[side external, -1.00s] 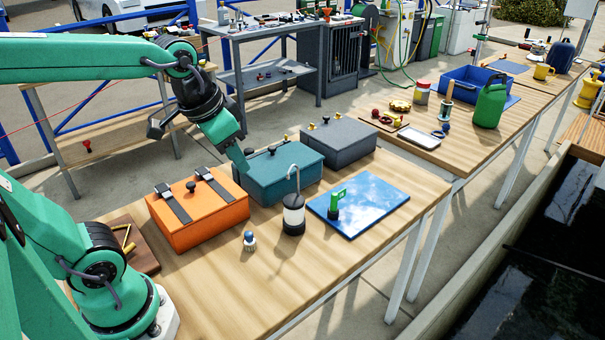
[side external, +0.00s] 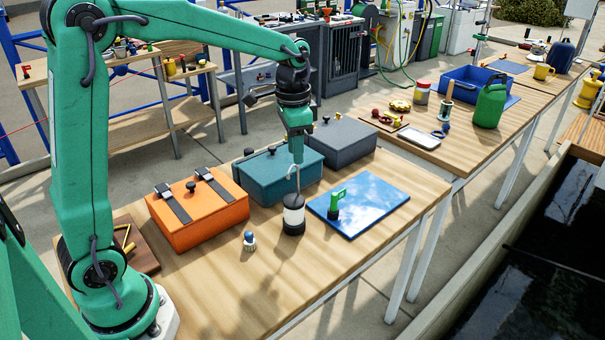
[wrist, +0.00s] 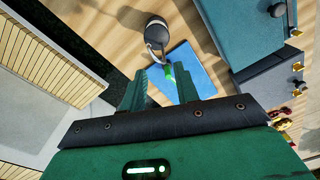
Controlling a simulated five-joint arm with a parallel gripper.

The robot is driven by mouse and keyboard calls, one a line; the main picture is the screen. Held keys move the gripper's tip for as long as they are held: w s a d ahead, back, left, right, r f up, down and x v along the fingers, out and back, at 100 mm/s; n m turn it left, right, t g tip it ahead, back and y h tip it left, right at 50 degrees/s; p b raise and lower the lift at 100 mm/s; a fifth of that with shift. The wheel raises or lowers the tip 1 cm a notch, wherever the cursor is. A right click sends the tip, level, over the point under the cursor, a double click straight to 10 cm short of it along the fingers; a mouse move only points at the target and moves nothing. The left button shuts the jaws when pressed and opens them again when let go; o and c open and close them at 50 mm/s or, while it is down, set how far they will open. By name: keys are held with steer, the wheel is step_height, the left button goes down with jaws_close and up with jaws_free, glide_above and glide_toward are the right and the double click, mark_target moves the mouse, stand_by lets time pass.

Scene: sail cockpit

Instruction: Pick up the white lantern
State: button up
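The white lantern (side external: 293,217) stands upright on the wooden table, with a black base and top and a tall grey hook handle. My gripper (side external: 296,158) points down just above the lantern, its tip at the top of the hook in the side view. In the wrist view the lantern (wrist: 156,28) and its hook lie just beyond my fingertips (wrist: 168,68). The fingers stand apart with a gap between them, and nothing is held. I cannot tell exactly whether a finger touches the hook.
A blue panel (side external: 375,205) with a green-handled item (side external: 335,203) lies right of the lantern. A small blue-topped piece (side external: 249,240) stands to its left. Orange (side external: 210,227), teal (side external: 258,183) and grey (side external: 347,146) boxes line the back. The table front is clear.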

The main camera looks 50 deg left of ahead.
steer(key=shift+w+f, duration=0.4)
steer(key=shift+w, duration=0.1)
steer(key=shift+f, duration=0.15)
glide_above(298, 196)
steer(key=shift+w+a+f, duration=0.1)
steer(key=shift+f, duration=3.65)
jaws_close()
